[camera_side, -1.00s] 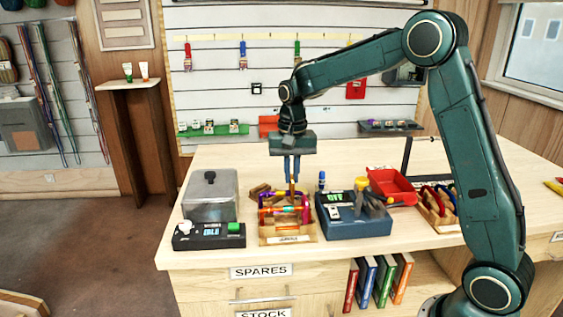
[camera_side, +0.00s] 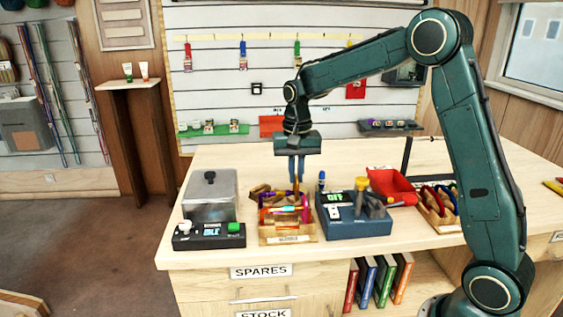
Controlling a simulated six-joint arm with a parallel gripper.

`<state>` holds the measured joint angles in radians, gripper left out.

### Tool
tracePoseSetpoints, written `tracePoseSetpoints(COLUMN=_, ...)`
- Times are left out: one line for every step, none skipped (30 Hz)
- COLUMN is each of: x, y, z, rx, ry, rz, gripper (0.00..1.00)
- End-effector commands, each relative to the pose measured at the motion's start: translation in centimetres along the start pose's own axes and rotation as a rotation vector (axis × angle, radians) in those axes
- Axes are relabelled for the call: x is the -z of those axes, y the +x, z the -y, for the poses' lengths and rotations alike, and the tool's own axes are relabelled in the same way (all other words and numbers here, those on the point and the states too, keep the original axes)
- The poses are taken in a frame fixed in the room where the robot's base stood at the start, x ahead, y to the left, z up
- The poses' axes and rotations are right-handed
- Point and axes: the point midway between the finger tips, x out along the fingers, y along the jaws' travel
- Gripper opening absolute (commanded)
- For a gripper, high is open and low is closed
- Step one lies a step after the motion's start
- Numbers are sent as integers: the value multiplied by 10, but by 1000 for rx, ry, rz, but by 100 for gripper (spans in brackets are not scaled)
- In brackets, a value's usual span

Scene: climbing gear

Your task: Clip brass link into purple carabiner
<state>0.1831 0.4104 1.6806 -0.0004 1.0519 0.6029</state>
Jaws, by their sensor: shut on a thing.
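My gripper (camera_side: 296,180) points straight down over the wooden tray of mixed small pieces (camera_side: 290,240). Its blue fingers are shut on a small brass-coloured piece (camera_side: 297,186), which looks like the brass link; its lower end meets the pieces in the tray in this view, and I cannot tell whether it touches them. A purple-pink piece (camera_side: 306,214) shows at the tray's right side; I cannot make out whether it is the purple carabiner. Coloured loops, red and dark blue or purple, stand in a wooden rack (camera_side: 447,228) at the right.
A clear lidded box (camera_side: 210,195) and a black display unit (camera_side: 209,236) stand left of the tray. A blue device reading OFF (camera_side: 355,229), with a yellow-topped part (camera_side: 362,183), stands close on the right. A red bin (camera_side: 393,184) is behind it. The back left bench is clear.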

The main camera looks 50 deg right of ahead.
Motion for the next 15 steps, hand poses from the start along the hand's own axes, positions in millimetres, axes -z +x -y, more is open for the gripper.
tracePoseSetpoints(x=0, y=0, z=-1, rx=0, ry=1, rz=0, gripper=0)
tracePoseSetpoints(x=0, y=0, z=-2, rx=0, ry=1, rz=0, gripper=0)
tracePoseSetpoints(x=0, y=0, z=-2, rx=0, ry=0, rz=0, gripper=0)
tracePoseSetpoints(x=0, y=0, z=-3, rx=0, ry=0, rz=-1, gripper=0)
tracePoseSetpoints(x=0, y=0, z=-4, rx=0, ry=0, rz=-1, gripper=0)
tracePoseSetpoints(x=0, y=0, z=-4, rx=0, ry=0, rz=-1, gripper=0)
tracePoseSetpoints(x=0, y=0, z=-5, rx=1, ry=0, rz=-1, gripper=0)
tracePoseSetpoints(x=0, y=0, z=-5, rx=1, ry=0, rz=-1, gripper=0)
tracePoseSetpoints(x=0, y=0, z=-5, rx=1, ry=0, rz=-1, gripper=0)
tracePoseSetpoints(x=0, y=0, z=-6, rx=1, ry=0, rz=-1, gripper=0)
tracePoseSetpoints(x=0, y=0, z=-6, rx=1, ry=0, rz=-1, gripper=0)
tracePoseSetpoints(x=0, y=0, z=-6, rx=1, ry=0, rz=-1, gripper=0)
tracePoseSetpoints(x=0, y=0, z=-6, rx=1, ry=0, rz=-1, gripper=0)
tracePoseSetpoints(x=0, y=0, z=-6, rx=1, ry=0, rz=-1, gripper=0)
tracePoseSetpoints(x=0, y=0, z=-6, rx=1, ry=0, rz=-1, gripper=0)
